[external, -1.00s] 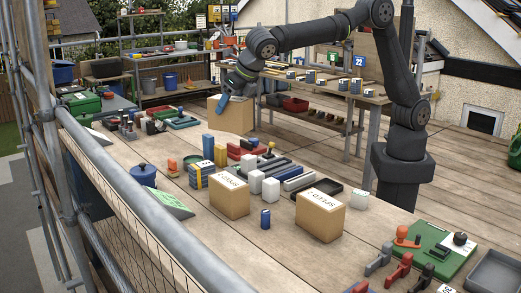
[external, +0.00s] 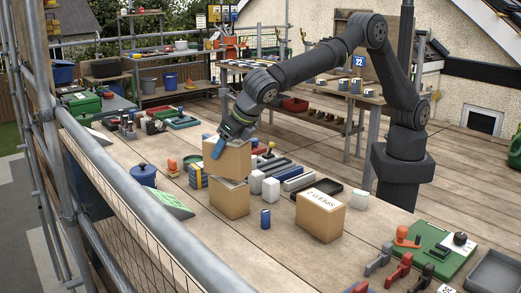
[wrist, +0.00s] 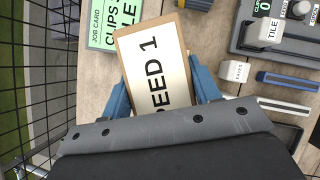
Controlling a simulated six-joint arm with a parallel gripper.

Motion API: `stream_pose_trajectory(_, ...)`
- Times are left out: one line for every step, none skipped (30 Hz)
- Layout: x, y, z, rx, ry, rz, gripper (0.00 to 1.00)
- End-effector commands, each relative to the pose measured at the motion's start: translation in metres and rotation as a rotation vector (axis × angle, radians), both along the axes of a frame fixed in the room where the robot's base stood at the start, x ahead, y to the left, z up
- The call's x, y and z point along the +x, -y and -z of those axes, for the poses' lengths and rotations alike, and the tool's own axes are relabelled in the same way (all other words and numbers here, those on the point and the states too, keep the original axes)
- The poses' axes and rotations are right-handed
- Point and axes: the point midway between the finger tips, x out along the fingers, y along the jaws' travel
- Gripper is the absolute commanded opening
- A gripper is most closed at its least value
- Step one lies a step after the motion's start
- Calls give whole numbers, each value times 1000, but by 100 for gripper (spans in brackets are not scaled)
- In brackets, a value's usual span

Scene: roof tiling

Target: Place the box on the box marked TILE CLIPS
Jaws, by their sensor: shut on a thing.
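My gripper (external: 219,147) is shut on a cardboard box (external: 232,160), its blue fingers on two opposite sides. In the wrist view the held box (wrist: 160,70) shows a pale label ending in "EED 1". In the external view it is directly over a second cardboard box (external: 229,203), whose top is mostly hidden. I cannot tell whether the two touch. A third cardboard box (external: 319,221) with a white label stands to the right. I cannot read TILE CLIPS on any box. A green job card (wrist: 103,25) in the wrist view shows "CLIPS" and "TILE".
A blue pot (external: 143,175) and a green card (external: 172,204) lie left of the lower box. White blocks (external: 270,189) and a small blue item (external: 265,218) stand to its right. A scaffold rail (external: 150,190) runs along the left. Bare planks lie in front.

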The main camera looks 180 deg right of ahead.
Motion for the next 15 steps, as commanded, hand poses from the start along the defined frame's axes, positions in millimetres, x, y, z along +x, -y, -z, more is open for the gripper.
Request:
stream_pose_trajectory(0,0,8,1,-1,0,23)
stream_pose_trajectory(0,0,12,1,0,-1,23)
stream_pose_trajectory(0,0,16,0,0,-1,23)
stream_pose_trajectory(0,0,17,0,0,0,23)
stream_pose_trajectory(0,0,18,0,1,-1,23)
stream_pose_trajectory(0,0,18,0,1,-1,23)
stream_pose_trajectory(0,0,18,-1,1,0,23)
stream_pose_trajectory(0,0,18,-1,1,0,23)
stream_pose_trajectory(0,0,18,-1,1,0,23)
stream_pose_trajectory(0,0,18,0,1,-1,23)
stream_pose_trajectory(0,0,18,0,1,-1,23)
stream_pose_trajectory(0,0,19,0,1,-1,23)
stream_pose_trajectory(0,0,20,0,1,-1,23)
stream_pose_trajectory(0,0,21,0,0,0,23)
stream_pose_trajectory(0,0,22,1,0,0,58)
